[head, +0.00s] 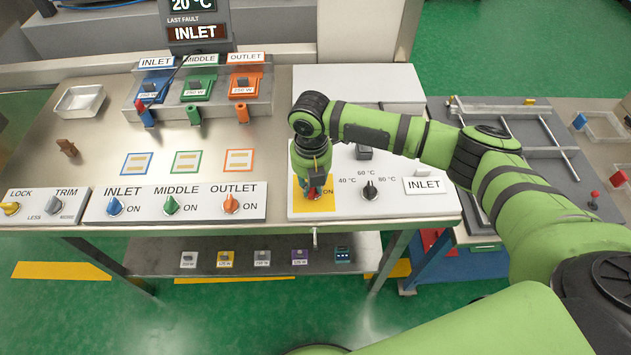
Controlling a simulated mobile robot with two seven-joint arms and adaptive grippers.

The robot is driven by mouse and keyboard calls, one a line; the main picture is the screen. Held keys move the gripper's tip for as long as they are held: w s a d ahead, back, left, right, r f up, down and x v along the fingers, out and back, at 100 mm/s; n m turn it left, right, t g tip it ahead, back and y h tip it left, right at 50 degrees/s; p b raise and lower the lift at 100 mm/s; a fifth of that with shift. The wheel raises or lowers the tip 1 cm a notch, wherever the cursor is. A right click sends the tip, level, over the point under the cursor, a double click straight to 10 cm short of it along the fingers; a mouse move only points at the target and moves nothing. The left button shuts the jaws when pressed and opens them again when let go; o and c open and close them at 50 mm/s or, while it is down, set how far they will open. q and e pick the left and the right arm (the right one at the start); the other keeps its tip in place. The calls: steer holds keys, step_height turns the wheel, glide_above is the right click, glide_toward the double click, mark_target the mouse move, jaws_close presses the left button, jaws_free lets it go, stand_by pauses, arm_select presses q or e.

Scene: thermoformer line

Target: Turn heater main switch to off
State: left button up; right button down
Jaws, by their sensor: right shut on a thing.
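The heater main switch is a red knob (314,193) on a yellow plate (301,207) at the left of the white control panel (432,207). An "ON" mark shows just right of it. My right gripper (314,184) reaches down over the plate from the right and is shut on the red knob. The gripper hides most of the knob, so I cannot tell its exact angle. My left gripper does not show.
A black temperature knob (369,190) and a label reading "INLET" (424,185) are right of my gripper. Left are the blue (115,206), green (170,205) and orange (231,204) zone knobs. A small metal tray (80,101) stands on the bench's left.

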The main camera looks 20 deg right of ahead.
steer(key=shift+s+a+r, duration=0.1)
steer(key=shift+a, duration=0.25)
steer(key=shift+n+p, duration=0.3)
steer(key=shift+n, duration=1.2)
steer(key=c, duration=1.1)
jaws_free()
steer(key=shift+s+a+n, duration=0.1)
steer(key=shift+n, duration=0.2)
steer(key=shift+o, duration=0.2)
steer(key=shift+s, duration=0.1)
steer(key=shift+r, duration=0.15)
step_height(320, 180, up, 12)
